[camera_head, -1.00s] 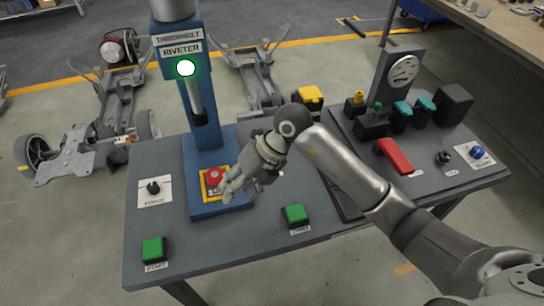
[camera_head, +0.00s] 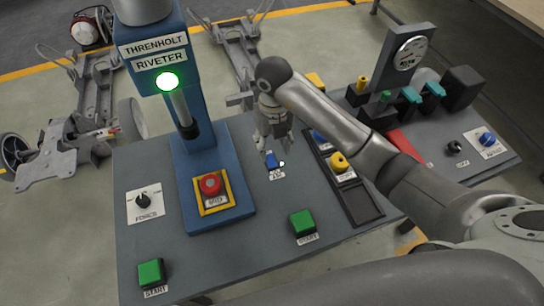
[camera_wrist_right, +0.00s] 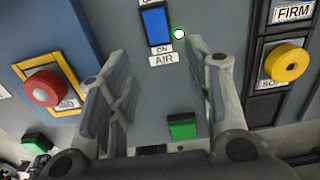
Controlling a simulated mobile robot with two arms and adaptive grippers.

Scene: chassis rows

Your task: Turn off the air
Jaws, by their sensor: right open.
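The blue air rocker switch (camera_head: 271,160) is on the grey bench top, right of the riveter, with a small lit white lamp beside it. In the right wrist view the blue rocker (camera_wrist_right: 155,27) shows at the top, above its ON and AIR labels (camera_wrist_right: 163,59); the label above the rocker is cut off. My right gripper (camera_head: 274,143) is just above the switch, pointing down. It is open and empty, its fingers (camera_wrist_right: 148,55) apart on either side of the switch area. My left gripper is not in view.
The riveter (camera_head: 190,100) has a lit green lamp and a red button (camera_head: 210,184) at its base. Green buttons (camera_head: 302,223) (camera_head: 150,272) stand near the front edge. Right of the switch is a dark panel with a yellow knob (camera_head: 339,162). A red handle and gauge stand farther right.

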